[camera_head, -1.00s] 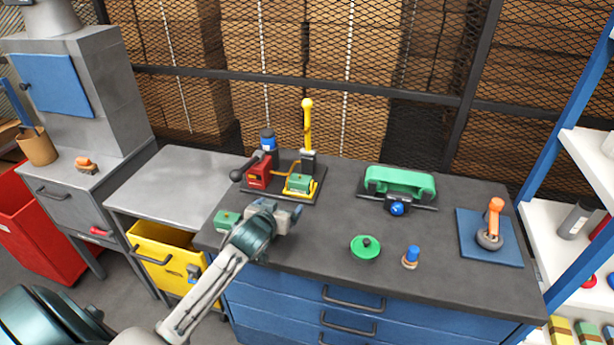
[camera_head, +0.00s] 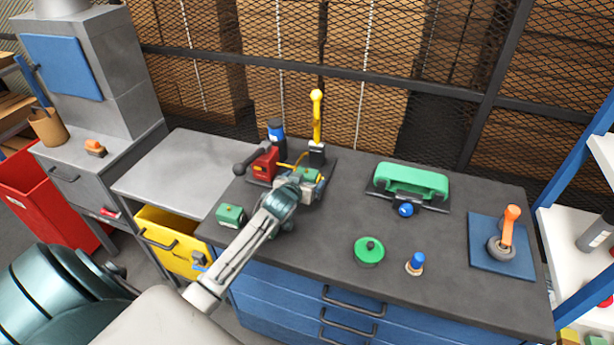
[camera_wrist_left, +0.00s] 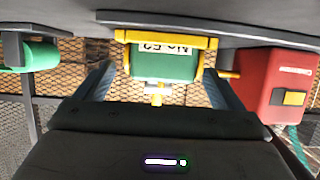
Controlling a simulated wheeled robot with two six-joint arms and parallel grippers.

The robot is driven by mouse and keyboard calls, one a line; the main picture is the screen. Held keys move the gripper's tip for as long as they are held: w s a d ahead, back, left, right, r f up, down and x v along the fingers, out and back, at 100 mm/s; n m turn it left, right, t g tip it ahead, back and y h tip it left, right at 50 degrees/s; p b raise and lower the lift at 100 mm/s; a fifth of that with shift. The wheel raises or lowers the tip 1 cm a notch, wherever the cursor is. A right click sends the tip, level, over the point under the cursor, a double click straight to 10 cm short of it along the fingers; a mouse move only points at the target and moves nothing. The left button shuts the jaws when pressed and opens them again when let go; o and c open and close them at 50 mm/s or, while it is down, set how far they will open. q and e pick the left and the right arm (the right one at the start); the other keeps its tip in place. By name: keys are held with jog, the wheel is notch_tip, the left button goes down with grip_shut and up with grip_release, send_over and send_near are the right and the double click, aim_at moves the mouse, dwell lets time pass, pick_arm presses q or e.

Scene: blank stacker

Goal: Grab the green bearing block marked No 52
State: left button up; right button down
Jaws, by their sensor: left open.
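The green bearing block marked No 52 (camera_wrist_left: 165,65) sits in a yellow holder (camera_wrist_left: 128,37) in the left wrist view, which shows the bench upside down. In the head view the block (camera_head: 311,175) is partly hidden behind my gripper, on a dark plate at the back left of the bench. My left gripper (camera_wrist_left: 160,88) is open, with one finger towards each side of the block and nothing held. In the head view the left gripper (camera_head: 300,184) is right in front of the block. Contact cannot be told. My right gripper is out of view.
A red box (camera_head: 264,163) with a dark lever stands just left of the block, and a yellow-handled lever (camera_head: 316,118) behind it. A second green block (camera_head: 229,214) lies at the bench's left front. A green clamp (camera_head: 412,180) is further right.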

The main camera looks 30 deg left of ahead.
aim_at(306, 174)
pick_arm(q)
jog(key=x, duration=0.1)
jog(key=p+x, duration=0.1)
jog(key=x, duration=0.1)
jog(key=shift+a+r, duration=0.2)
jog(key=shift+r, duration=0.05)
jog(key=shift+w+f, duration=0.25)
jog(key=shift+w, duration=0.15)
jog(key=c, duration=1.3)
jog(key=shift+a+r, duration=0.1)
jog(key=c, duration=0.4)
jog(key=shift+o, duration=0.2)
jog(key=shift+r, duration=0.1)
